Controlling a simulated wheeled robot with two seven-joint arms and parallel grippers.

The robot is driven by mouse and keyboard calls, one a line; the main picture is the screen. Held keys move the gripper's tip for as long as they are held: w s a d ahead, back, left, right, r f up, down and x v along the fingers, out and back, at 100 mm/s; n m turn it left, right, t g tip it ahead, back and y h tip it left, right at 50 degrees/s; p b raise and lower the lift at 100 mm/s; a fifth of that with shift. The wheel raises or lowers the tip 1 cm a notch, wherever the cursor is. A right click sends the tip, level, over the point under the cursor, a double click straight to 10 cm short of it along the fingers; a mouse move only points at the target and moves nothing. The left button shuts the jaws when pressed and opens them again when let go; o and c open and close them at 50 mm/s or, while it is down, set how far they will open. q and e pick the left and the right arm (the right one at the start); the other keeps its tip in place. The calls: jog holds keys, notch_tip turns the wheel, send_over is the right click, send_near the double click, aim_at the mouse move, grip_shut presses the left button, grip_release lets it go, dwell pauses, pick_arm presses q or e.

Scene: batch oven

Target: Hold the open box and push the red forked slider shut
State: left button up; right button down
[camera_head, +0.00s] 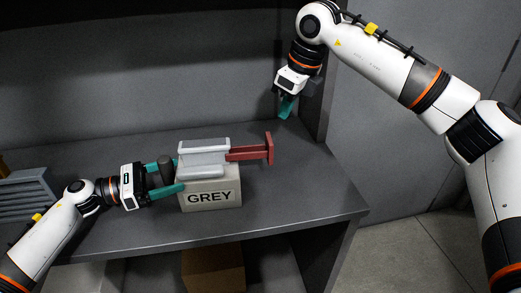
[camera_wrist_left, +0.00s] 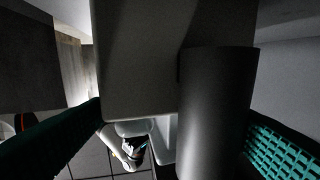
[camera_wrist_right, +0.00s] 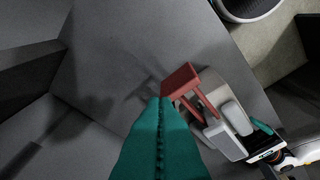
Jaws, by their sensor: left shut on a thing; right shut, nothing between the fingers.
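A light grey open box (camera_head: 205,158) lies on a pale block (camera_head: 190,203) marked GREY on the shelf. The red forked slider (camera_head: 250,153) sticks out of its right side, with a crosspiece at the outer end. My left gripper (camera_head: 180,174) is shut on a dark cylindrical handle (camera_head: 166,171) at the box's left side. The handle (camera_wrist_left: 215,110) stands between the teal fingers in the left wrist view. My right gripper (camera_head: 286,107) is shut and empty, above and right of the slider, apart from it. In the right wrist view the slider's crosspiece (camera_wrist_right: 181,80) is beyond the closed fingertips.
The grey shelf top (camera_head: 300,195) is clear to the right of the block. A slatted grey item (camera_head: 28,192) sits at the far left. A vertical post (camera_head: 318,110) stands near my right gripper. A brown box (camera_head: 213,268) is below the shelf.

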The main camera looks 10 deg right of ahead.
pick_arm(q)
jog(key=shift+f, duration=0.1)
pick_arm(e)
notch_tip(320, 180, down, 9)
dwell(0.5)
dwell(1.9)
jog(key=shift+a, duration=5.15)
jog(key=w+v, duration=0.1)
jog(key=v, duration=0.6)
jog(key=shift+w+r, duration=0.2)
jog(key=shift+w, duration=0.4)
pick_arm(q)
jog(key=o, duration=1.5)
jog(key=shift+o, duration=0.2)
jog(key=a, duration=0.4)
jog(key=s+a, duration=0.1)
jog(key=a, duration=0.3)
jog(key=s+a, duration=0.1)
jog(key=a, duration=0.2)
jog(key=shift+s+a, duration=0.15)
jog(key=shift+a, duration=0.25)
pick_arm(e)
jog(key=shift+d, duration=0.1)
